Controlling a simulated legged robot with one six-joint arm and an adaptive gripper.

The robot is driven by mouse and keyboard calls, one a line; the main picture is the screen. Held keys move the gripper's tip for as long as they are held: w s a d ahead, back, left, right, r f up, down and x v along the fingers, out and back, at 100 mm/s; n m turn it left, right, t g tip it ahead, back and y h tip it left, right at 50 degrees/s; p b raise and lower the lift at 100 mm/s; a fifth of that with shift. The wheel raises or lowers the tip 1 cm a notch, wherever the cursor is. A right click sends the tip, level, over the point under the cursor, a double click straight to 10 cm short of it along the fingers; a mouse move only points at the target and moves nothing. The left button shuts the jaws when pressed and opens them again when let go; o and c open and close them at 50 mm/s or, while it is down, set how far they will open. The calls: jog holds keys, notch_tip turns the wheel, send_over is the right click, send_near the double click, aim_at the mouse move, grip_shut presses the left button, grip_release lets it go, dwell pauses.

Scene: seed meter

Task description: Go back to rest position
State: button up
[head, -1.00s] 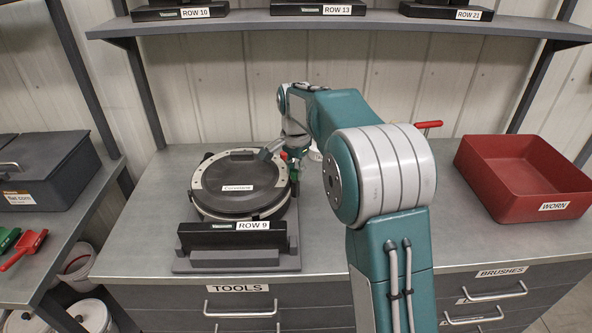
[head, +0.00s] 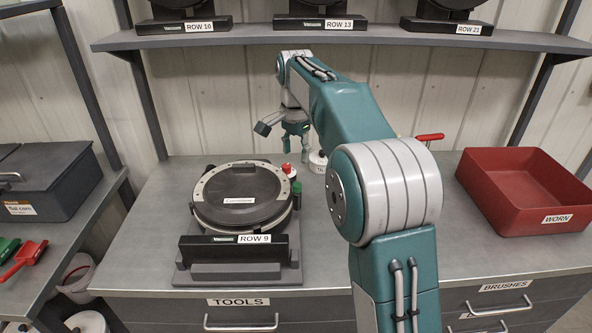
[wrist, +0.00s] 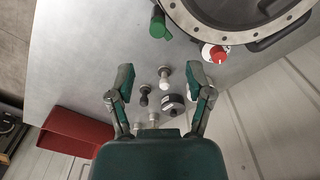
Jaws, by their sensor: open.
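My gripper (wrist: 160,85) is open and empty, its two teal fingers spread apart in the wrist view. In the head view my gripper (head: 297,155) hangs above the back of the bench, behind and right of the round seed meter. The seed meter (head: 241,190) is a black disc with a pale rim, lying flat on a dark stand labelled ROW 9 (head: 239,246). Its edge (wrist: 240,35) shows at the top of the wrist view. My upper arm hides part of the bench behind it.
Small knobbed items stand on the bench (head: 150,240), including a white one (head: 317,161) and a red-topped one (head: 286,169). A red WORN bin (head: 527,192) is at right. A shelf (head: 350,36) with several labelled meters spans the back. A dark lidded box (head: 45,180) is at left.

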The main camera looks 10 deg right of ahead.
notch_tip(320, 180, up, 2)
jog(key=shift+r, duration=0.15)
jog(key=shift+s, duration=0.1)
jog(key=s+r+n+t, duration=0.35)
jog(key=s+n, duration=0.25)
jog(key=s, duration=1.2)
jog(key=s+f+n+t, duration=0.1)
jog(key=s+f+n, duration=0.1)
jog(key=s+f, duration=0.2)
jog(key=s+f+n+t, duration=0.1)
jog(key=s+f+n, duration=0.2)
jog(key=s, duration=0.8)
jog(key=shift+f, duration=0.9)
